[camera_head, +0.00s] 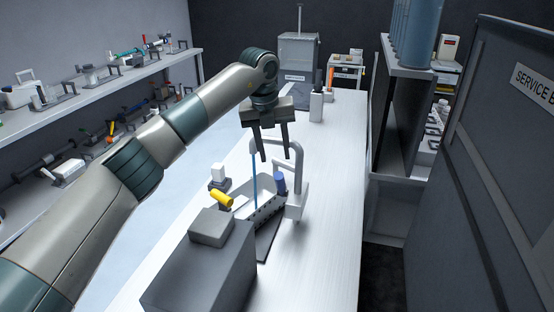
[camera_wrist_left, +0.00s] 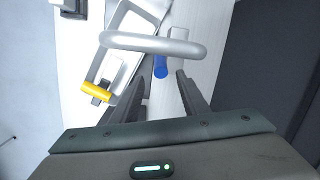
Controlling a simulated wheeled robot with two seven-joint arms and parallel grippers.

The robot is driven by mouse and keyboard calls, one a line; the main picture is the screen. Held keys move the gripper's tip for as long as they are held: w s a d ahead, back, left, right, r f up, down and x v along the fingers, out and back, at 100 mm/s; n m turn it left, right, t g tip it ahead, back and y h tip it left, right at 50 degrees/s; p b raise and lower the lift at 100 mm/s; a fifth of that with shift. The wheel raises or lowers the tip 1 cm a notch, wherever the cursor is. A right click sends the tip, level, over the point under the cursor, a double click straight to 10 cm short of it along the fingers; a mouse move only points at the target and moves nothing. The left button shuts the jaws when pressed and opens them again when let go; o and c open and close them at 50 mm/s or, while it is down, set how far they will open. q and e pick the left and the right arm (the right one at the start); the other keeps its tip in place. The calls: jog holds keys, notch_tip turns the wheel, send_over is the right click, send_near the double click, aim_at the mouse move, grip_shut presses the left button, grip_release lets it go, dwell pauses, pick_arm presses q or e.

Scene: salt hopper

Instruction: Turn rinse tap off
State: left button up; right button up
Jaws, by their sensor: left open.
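The grey rinse tap (camera_head: 299,178) stands at the sink, its curved spout arching over the basin. A thin blue stream (camera_head: 254,181) hangs from the spout end down to the basin. A blue handle (camera_head: 280,183) sits beside the tap post; it also shows in the left wrist view (camera_wrist_left: 160,67), just past the fingertips. The curved spout crosses the wrist view (camera_wrist_left: 155,45). My left gripper (camera_head: 275,158) is open, pointing down, above the blue handle and near the spout. My right gripper is out of view.
The basin (camera_head: 241,187) is set in the white counter (camera_head: 325,160). A yellow handle (camera_head: 221,199) and a dark grey box (camera_head: 205,265) stand on the near side. The counter right of the tap is clear.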

pick_arm(q)
jog(key=p+v, duration=0.1)
jog(key=v, duration=0.5)
jog(key=shift+r+p, duration=0.25)
jog(key=shift+p, duration=0.15)
jog(key=shift+a, duration=0.1)
